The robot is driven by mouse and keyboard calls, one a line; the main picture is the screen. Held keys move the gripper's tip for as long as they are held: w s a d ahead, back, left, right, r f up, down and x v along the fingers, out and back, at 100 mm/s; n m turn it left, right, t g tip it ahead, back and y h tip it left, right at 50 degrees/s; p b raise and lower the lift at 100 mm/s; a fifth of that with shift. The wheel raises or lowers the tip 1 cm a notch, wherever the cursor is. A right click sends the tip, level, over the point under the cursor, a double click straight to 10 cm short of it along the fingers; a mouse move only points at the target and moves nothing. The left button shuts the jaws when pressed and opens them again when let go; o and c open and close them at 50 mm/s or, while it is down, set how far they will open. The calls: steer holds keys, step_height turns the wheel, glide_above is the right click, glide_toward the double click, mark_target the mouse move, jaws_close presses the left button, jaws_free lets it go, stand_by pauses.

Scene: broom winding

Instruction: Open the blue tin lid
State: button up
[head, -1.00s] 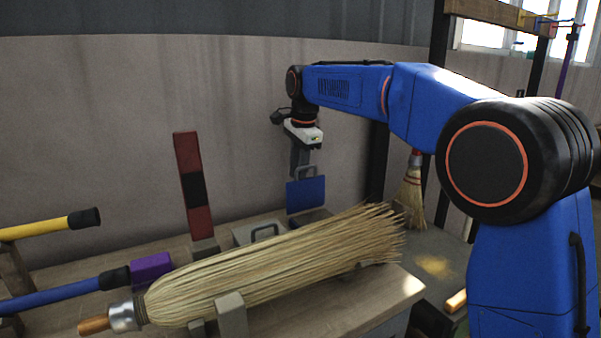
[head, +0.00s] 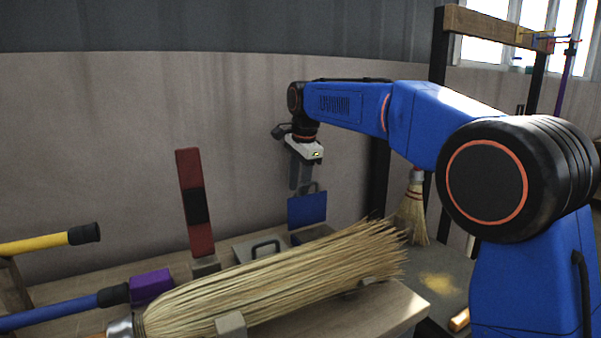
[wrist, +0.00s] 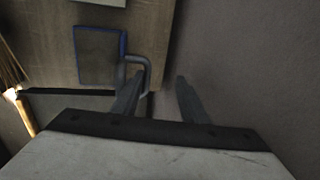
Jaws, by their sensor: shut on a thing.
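The blue tin lid (head: 307,210) stands upright, its flat blue face toward the head camera and its loop handle on top. The dark tin (head: 312,233) is low behind the broom, which hides part of it. In the wrist view the lid shows as a thin blue edge (wrist: 123,44) beside the dark tin (wrist: 97,56), with the grey handle (wrist: 143,66) reaching toward my fingers. My gripper (head: 302,186) points down at the handle and is shut on it. In the wrist view a gap shows between the fingers (wrist: 155,85), with the handle by the left one.
A large straw broom (head: 270,275) lies across the bench in front of the tin. A grey lidded tin (head: 260,247) sits left of it. A red and black upright bar (head: 196,205) and a purple block (head: 152,286) are further left. A small broom (head: 413,212) hangs at right.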

steer(key=v, duration=1.7)
steer(key=shift+r, duration=0.25)
steer(key=shift+s, duration=0.1)
steer(key=s+d+f+n+t, duration=0.1)
steer(key=s+d+f+n, duration=0.3)
steer(key=s+d, duration=0.6)
steer(key=s+d+f+n, duration=0.2)
steer(key=s+d+f, duration=0.45)
steer(key=d, duration=0.75)
steer(key=s+d+f+n, duration=0.1)
steer(key=s+d+f, duration=0.2)
steer(key=s+f, duration=0.4)
steer(key=s+d+f+n+t+h, duration=0.1)
steer(key=s+d+f+n, duration=0.1)
steer(key=s+d+f, duration=0.2)
steer(key=s+d+f+n, duration=0.2)
steer(key=s+d+f, duration=0.1)
steer(key=s+f, duration=0.8)
step_height(320, 180, down, 3)
steer(key=shift+d+r+t, duration=0.25)
steer(key=shift+d+t, duration=0.1)
steer(key=shift+t, duration=0.05)
